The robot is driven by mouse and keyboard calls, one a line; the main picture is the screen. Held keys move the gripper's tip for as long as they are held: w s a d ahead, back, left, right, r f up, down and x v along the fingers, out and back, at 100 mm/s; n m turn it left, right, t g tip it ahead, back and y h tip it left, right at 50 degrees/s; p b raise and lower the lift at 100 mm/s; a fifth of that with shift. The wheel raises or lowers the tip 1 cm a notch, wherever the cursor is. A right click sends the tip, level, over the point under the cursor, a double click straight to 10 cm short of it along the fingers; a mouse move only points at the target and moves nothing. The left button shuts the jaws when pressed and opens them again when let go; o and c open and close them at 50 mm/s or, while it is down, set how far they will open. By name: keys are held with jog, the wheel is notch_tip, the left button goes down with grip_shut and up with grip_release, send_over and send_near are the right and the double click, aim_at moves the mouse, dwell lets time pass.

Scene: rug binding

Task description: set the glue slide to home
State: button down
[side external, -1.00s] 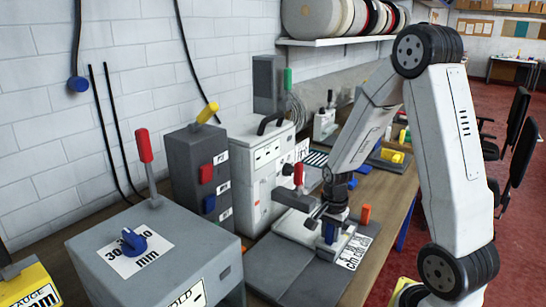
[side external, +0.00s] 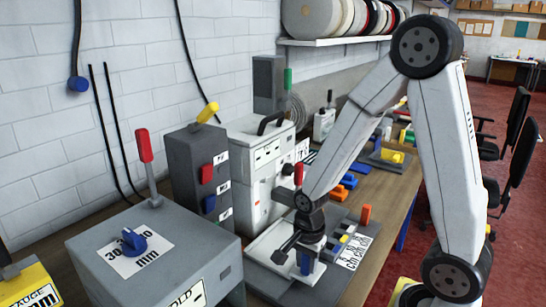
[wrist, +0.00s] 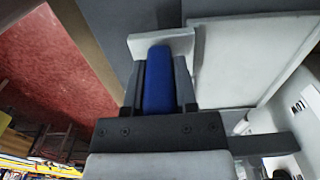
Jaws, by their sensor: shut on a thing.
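The glue slide's blue handle (side external: 305,262) stands on a dark grey base plate (side external: 262,282) on the workbench. My gripper (side external: 304,266) is shut on this handle, coming down from above. In the wrist view the blue handle (wrist: 158,82) is between the two dark fingers (wrist: 158,95), with a pale plate edge (wrist: 140,42) just beyond it. A white label (side external: 354,252) with printed marks lies on the base's right side; its text is too small to read. My gripper partly hides the slide and the handle's foot.
A grey box with a blue knob (side external: 133,241) and red lever (side external: 145,147) stands at front left. A dark box with coloured switches (side external: 207,174) and a white machine (side external: 258,150) stand behind the slide.

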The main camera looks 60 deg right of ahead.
jog(key=shift+w+a+r, duration=0.1)
jog(key=shift+w+a, duration=0.05)
jog(key=shift+a, duration=0.15)
jog(key=shift+c, duration=2)
grip_release()
jog(key=shift+r, duration=3.85)
jog(key=shift+f, duration=0.15)
jog(key=shift+f, duration=3.7)
jog(key=shift+r, duration=0.1)
